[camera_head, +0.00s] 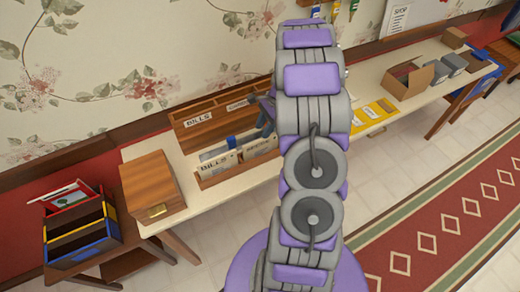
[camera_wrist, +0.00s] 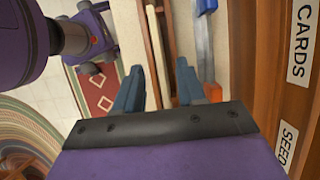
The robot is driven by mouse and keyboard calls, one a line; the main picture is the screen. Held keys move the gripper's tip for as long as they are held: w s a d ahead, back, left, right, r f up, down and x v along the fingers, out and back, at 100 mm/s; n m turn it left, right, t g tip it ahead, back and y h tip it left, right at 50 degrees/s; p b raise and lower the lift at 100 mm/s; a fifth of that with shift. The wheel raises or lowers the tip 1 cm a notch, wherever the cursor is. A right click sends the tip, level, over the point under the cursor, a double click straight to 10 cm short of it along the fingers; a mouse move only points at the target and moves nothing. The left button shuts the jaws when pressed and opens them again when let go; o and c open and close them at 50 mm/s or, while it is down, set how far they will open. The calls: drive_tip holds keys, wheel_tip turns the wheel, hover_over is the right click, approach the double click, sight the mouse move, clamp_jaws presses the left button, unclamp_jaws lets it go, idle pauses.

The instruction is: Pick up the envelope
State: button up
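I cannot pick out the envelope with certainty. Flat yellow pieces (camera_head: 372,112) lie on the table to the right of my arm, too small to identify. Pale cards or papers stand in a low wooden box (camera_head: 212,180) with a "BILLS" label, left of my arm. My gripper (camera_head: 266,118) is partly hidden behind my arm, above the back of this box. In the wrist view my gripper (camera_wrist: 160,72) has its two blue fingers apart, with nothing seen held between them.
A wooden rack (camera_head: 190,118) with labels stands behind the box; its "CARDS" label (camera_wrist: 301,40) shows in the wrist view. A wooden chest (camera_head: 152,184) is at the table's left end. An open cardboard box (camera_head: 408,80) and grey boxes (camera_head: 450,64) stand at right.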

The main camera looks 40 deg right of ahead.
sight(259, 144)
drive_tip(key=x, duration=0.2)
drive_tip(key=shift+a+f, duration=0.25)
drive_tip(key=shift+a, duration=0.05)
drive_tip(key=b+x, duration=0.1)
drive_tip(key=x, duration=0.1)
drive_tip(key=d+b+x, duration=0.1)
drive_tip(key=x, duration=0.2)
drive_tip(key=shift+s+f, duration=0.15)
drive_tip(key=shift+f, duration=0.25)
drive_tip(key=shift+a, duration=0.4)
drive_tip(key=shift+d+f, duration=0.25)
drive_tip(key=shift+d, duration=0.55)
drive_tip(key=shift+a+p, duration=0.4)
drive_tip(key=shift+a, duration=0.2)
